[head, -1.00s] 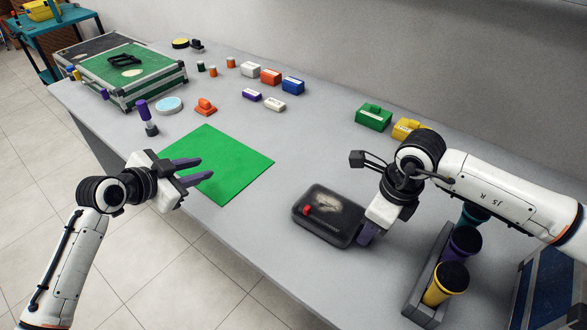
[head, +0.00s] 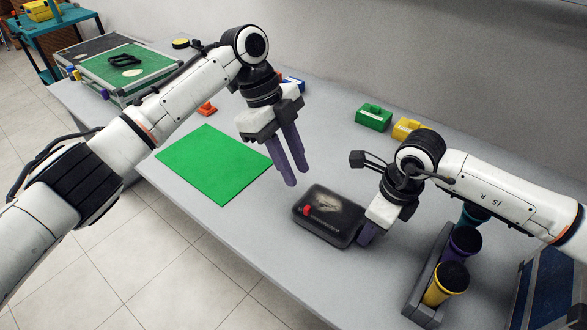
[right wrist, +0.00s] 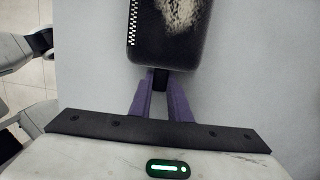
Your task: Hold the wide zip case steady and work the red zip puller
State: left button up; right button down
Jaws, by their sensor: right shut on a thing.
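The wide zip case (head: 326,212) is a black, rounded case with a pale patch on top, lying on the grey table. Its red zip puller (head: 307,210) sits at the left part of a toothed zip line along the near side. My right gripper (head: 366,235) is at the case's right end. In the right wrist view its purple fingers (right wrist: 161,95) are shut on a dark tab at the end of the case (right wrist: 165,40). My left gripper (head: 297,178) is open and empty, pointing down above the table behind and left of the case.
A green mat (head: 213,165) lies left of the case. A grey rack (head: 425,290) with several coloured cups stands at the right front. A green block (head: 373,117) and a yellow block (head: 408,128) stand at the back.

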aim_at(306, 207)
pick_arm(q)
jog(key=shift+s+d+f+g, duration=0.1)
jog(key=shift+s+f+g, duration=0.2)
jog(key=shift+s+f, duration=0.2)
jog(key=x, duration=0.7)
jog(key=shift+s+f, duration=0.15)
jog(key=shift+f, duration=0.25)
jog(key=shift+c, duration=0.3)
grip_shut()
